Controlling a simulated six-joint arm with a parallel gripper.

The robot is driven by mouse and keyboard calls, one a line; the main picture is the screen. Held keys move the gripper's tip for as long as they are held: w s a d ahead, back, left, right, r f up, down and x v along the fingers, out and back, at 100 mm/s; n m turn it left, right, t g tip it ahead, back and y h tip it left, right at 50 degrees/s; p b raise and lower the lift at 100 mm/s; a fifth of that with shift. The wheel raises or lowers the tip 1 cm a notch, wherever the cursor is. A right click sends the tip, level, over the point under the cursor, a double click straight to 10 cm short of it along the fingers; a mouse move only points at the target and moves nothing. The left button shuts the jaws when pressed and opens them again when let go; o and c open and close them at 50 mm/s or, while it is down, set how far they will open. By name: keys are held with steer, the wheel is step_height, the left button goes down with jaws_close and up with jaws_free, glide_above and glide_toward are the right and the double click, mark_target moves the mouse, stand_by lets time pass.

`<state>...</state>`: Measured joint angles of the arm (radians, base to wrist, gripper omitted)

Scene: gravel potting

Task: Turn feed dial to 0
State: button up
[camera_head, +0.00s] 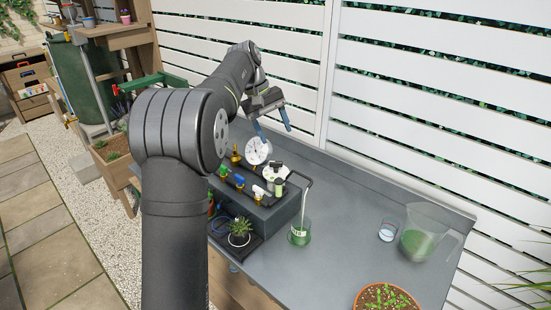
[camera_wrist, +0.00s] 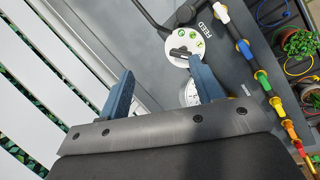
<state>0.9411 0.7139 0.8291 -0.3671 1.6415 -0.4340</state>
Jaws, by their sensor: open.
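The feed dial (camera_wrist: 184,47) is a white disc with green marks and a dark pointer knob, beside a FEED label (camera_wrist: 206,28) in the wrist view. The pointer's exact setting is too small to read. In the head view the dial (camera_head: 275,178) is a small whitish shape on the dark manifold block. My gripper (camera_wrist: 160,72) is open and empty, its two blue fingers apart. The right finger's tip is near the dial's edge in the wrist view; I cannot tell the height gap. In the head view my gripper (camera_head: 275,133) is above and behind the block, over the gauge.
A white round gauge (camera_head: 258,151) stands behind the dial. Coloured valves (camera_head: 240,181) line the block. A green-tinted jug (camera_head: 422,235) and a potted seedling bowl (camera_head: 385,298) stand right. The bench's back right is clear.

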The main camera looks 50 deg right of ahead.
mark_target(276, 162)
step_height(276, 162, up, 6)
steer(key=d+m+t+y, duration=0.2)
steer(key=m+t, duration=0.2)
steer(key=f, duration=1.7)
steer(key=shift+w+a+f, duration=0.15)
steer(key=shift+w+a, duration=0.05)
steer(key=shift+a, duration=0.05)
